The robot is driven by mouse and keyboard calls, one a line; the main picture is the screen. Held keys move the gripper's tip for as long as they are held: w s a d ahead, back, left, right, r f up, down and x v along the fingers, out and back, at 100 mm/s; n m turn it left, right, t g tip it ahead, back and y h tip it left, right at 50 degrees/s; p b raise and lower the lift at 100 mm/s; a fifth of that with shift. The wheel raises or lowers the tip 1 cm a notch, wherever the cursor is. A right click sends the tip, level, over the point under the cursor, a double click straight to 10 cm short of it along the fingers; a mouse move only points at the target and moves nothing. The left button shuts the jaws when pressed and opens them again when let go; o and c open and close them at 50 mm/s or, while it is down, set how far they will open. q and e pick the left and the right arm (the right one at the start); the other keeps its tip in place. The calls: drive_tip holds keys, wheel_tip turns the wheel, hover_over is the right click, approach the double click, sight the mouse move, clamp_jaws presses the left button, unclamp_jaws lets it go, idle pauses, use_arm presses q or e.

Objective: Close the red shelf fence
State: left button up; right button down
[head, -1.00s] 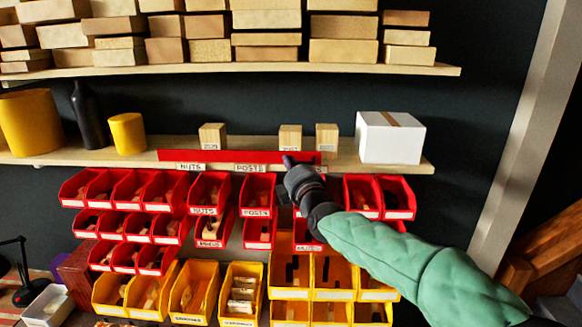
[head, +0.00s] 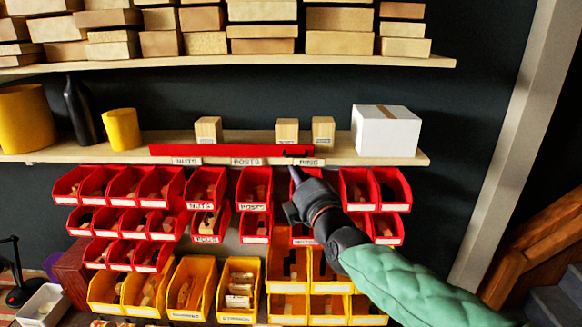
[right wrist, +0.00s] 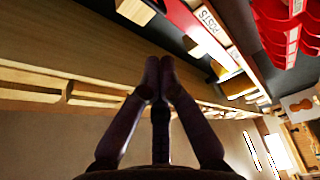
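The red shelf fence (head: 225,151) is a long flat red strip along the front edge of the middle shelf. Labels for nuts, posts and pins sit along the shelf edge under it. In the right wrist view the red strip (right wrist: 187,22) runs diagonally at the top. My right gripper (head: 294,169) is just below and in front of the fence's right end. Its fingertips meet with nothing visible between them in the right wrist view (right wrist: 162,64). I cannot tell whether it touches the fence. My left gripper is not in view.
Three wooden blocks, one of them here (head: 208,129), stand behind the fence. A white box (head: 386,134) is to its right; yellow cylinders (head: 121,130) and a dark bottle (head: 82,112) are to its left. Red bins (head: 254,188) hang close below.

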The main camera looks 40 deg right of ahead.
drive_tip(key=w+p, duration=0.8)
drive_tip(key=w, duration=0.4)
drive_tip(key=shift+n+y, duration=0.4)
drive_tip(key=s+d, duration=0.2)
drive_tip(key=d, duration=0.1)
drive_tip(key=shift+s+f, duration=0.35)
drive_tip(key=shift+f, duration=0.05)
drive_tip(key=shift+s, duration=0.1)
